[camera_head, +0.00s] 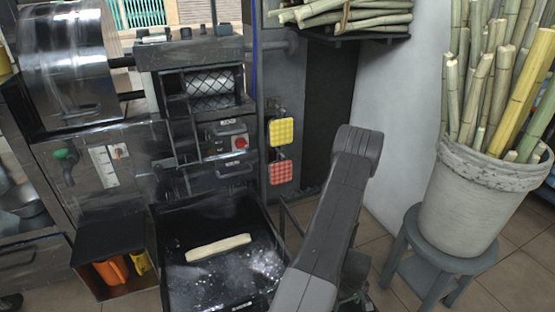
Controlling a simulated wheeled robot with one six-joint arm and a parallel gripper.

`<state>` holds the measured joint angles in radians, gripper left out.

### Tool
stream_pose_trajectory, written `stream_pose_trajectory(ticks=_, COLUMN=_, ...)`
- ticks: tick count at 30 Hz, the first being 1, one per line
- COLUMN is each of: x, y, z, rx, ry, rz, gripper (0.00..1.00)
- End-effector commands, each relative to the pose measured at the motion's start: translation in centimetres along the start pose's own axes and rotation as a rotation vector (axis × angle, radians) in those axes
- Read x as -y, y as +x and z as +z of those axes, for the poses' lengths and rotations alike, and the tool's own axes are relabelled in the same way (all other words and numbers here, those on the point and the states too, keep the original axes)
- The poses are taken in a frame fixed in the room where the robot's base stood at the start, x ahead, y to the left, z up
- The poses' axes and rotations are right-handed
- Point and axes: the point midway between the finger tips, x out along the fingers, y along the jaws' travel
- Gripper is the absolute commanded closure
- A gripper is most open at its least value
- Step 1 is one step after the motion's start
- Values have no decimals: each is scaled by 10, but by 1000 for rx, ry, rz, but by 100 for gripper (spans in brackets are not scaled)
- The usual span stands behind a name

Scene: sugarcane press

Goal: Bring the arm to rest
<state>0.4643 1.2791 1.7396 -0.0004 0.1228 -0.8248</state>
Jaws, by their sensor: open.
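My arm (331,213) shows as a thick grey link rising from the bottom edge to a bend near the middle right. A darker part of it shows low behind the link. I cannot make out the gripper or its fingertips; they are hidden behind the arm or out of the picture. I see nothing held.
The sugarcane press (211,87) stands left of my arm. Below it, a pale cane piece (218,248) lies in a black tray (176,282). Right, a pot (470,200) of canes stands on a grey stool (446,257). Canes (345,17) lie on a high shelf.

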Motion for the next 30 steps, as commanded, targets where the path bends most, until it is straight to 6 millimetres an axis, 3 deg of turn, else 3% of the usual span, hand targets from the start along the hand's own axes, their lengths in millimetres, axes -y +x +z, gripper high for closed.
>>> stream_pose_trajectory(ticks=1, x=0, y=15, z=0, rx=1, ry=0, rz=-1, gripper=36)
stream_pose_trajectory(ticks=5, x=0, y=36, z=0, rx=1, ry=0, rz=-2, gripper=36)
stream_pose_trajectory(ticks=9, x=0, y=16, z=0, rx=-1, ry=0, rz=1, gripper=36)
stream_pose_trajectory(ticks=15, x=0, y=9, z=0, rx=0, ry=0, rz=1, gripper=36)
stream_pose_trajectory(ticks=25, x=0, y=10, z=0, rx=0, ry=0, rz=0, gripper=36)
stream_pose_trajectory(ticks=30, x=0, y=24, z=0, rx=1, ry=0, rz=-1, gripper=36)
